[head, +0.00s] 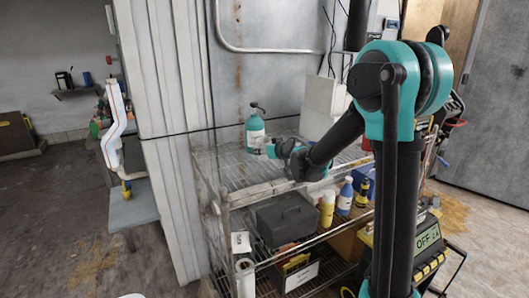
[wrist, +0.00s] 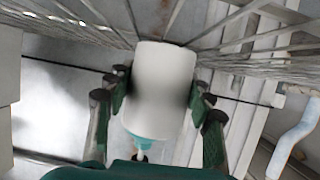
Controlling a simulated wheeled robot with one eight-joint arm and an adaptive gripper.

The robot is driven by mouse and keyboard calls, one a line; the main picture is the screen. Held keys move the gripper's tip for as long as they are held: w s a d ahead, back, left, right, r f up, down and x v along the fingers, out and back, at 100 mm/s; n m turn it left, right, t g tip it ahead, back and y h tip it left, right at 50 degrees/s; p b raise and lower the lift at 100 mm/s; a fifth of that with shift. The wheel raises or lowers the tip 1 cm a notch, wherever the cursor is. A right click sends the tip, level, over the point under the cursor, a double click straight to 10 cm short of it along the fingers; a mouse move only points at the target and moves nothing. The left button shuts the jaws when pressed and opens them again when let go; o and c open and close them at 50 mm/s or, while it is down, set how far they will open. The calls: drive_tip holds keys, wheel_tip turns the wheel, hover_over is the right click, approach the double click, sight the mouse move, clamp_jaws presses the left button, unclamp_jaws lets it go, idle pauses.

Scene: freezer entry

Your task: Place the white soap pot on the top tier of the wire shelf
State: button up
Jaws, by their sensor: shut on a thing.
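The soap pot (head: 255,135) is a teal pump bottle with a white front and a dark pump top. It is upright at the left back of the wire shelf's top tier (head: 236,172). In the wrist view the pot (wrist: 164,82) shows its white side, with teal shoulder and pump at the lower edge. My gripper (head: 270,148) reaches it from the right in the head view. In the wrist view my gripper's fingers (wrist: 160,98) are shut around its sides. Its base meets the wires in the picture; whether it rests on them or hovers slightly I cannot tell.
White boxes (head: 322,105) stand at the back of the top tier. The tier below holds a dark case (head: 287,218), a yellow bottle (head: 326,208) and a blue-and-white bottle (head: 345,196). A ribbed wall edge (head: 172,130) is close on the left. The top tier's front wires look clear.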

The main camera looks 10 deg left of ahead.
drive_tip(key=shift+f, duration=0.3)
drive_tip(key=o, duration=1.1)
drive_tip(key=shift+o, duration=0.2)
drive_tip(key=shift+s, duration=0.1)
drive_tip(key=v, duration=1.2)
